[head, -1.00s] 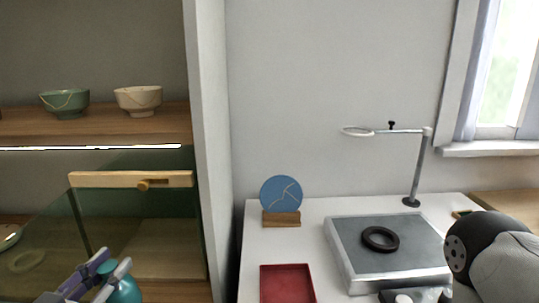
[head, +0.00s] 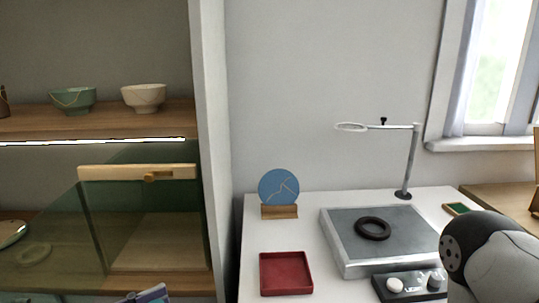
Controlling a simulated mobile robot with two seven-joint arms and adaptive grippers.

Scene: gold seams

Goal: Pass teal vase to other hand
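The teal vase is not visible in the head view now. Only a small purple-grey piece of my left gripper (head: 150,294) shows at the bottom edge, left of the middle. Its fingertips and whatever is between them are cut off below the frame. A rounded black and grey link of my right arm shows at the right edge. My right gripper is out of view.
A white table holds a red tray (head: 286,290), a grey turntable box (head: 345,258) with a black ring (head: 373,229), a control box (head: 412,287), a ring lamp (head: 409,165) and a blue plate (head: 279,187) on a stand. Left shelves hold a green bowl (head: 73,100) and a cream bowl (head: 143,98).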

